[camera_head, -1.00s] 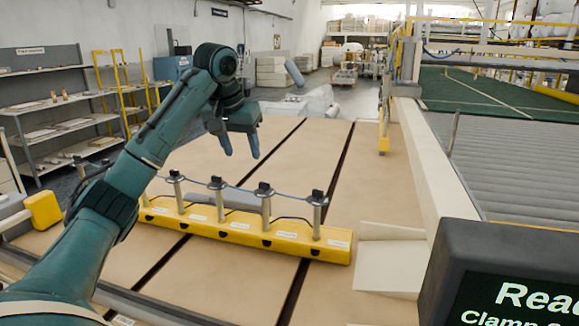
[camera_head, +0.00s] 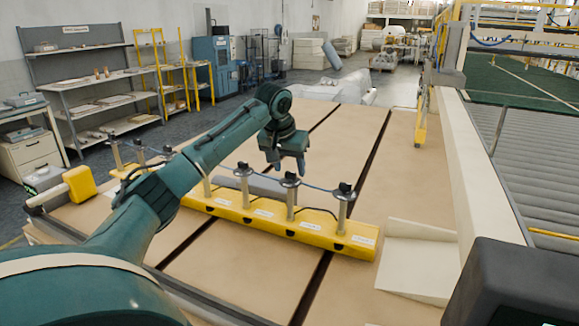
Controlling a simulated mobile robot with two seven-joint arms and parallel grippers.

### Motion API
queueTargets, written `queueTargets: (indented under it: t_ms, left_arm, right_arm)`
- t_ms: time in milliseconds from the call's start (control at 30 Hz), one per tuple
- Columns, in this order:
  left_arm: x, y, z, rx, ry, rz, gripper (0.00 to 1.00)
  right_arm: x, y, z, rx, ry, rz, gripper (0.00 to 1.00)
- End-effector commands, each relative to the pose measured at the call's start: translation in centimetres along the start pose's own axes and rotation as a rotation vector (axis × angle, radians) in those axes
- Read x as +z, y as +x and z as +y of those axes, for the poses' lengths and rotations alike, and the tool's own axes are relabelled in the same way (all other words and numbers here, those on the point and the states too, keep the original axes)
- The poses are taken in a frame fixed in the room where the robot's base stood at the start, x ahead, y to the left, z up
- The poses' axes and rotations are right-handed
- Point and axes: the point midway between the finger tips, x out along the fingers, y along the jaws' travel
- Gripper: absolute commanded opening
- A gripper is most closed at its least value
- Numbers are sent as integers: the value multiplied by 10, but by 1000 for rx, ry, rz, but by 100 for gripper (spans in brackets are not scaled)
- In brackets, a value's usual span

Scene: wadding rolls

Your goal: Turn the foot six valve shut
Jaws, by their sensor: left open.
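A yellow bar (camera_head: 270,222) lies across the tan table and carries several upright metal posts with dark caps, joined by a thin blue line. Capped posts show at the right end (camera_head: 344,195), left of it (camera_head: 290,190) and farther left (camera_head: 243,178). The white labels on the bar are too small to read, so I cannot tell which valve is foot six. My left gripper (camera_head: 287,168) is open and empty, fingers pointing down, above and behind the bar. It appears apart from the caps. My left arm hides part of the bar's left portion. My right gripper is out of view.
A grey roll (camera_head: 252,184) lies behind the bar. A pale folded sheet (camera_head: 415,262) lies right of the bar, beside a long cream rail (camera_head: 490,190). A dark panel (camera_head: 515,285) fills the lower right corner. Bare table (camera_head: 355,140) extends behind the bar.

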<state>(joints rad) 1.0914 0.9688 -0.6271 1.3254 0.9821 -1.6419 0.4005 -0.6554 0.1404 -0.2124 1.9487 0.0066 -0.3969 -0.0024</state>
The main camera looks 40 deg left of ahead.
Motion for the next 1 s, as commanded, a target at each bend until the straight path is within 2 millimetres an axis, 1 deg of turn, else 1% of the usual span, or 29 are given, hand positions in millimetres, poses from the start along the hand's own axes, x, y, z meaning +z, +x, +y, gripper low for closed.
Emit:
queueTargets:
  t_ms: [133, 433, 1000]
  left_arm:
    - [0, 10, 0, 0, 1, 0, 50]
    - [0, 13, 0, 0, 0, 0, 50]
    - [0, 12, 0, 0, 0, 0, 5]
  right_arm:
    - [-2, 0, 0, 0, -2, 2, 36]
    - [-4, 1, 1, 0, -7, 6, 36]
    - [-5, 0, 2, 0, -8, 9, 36]
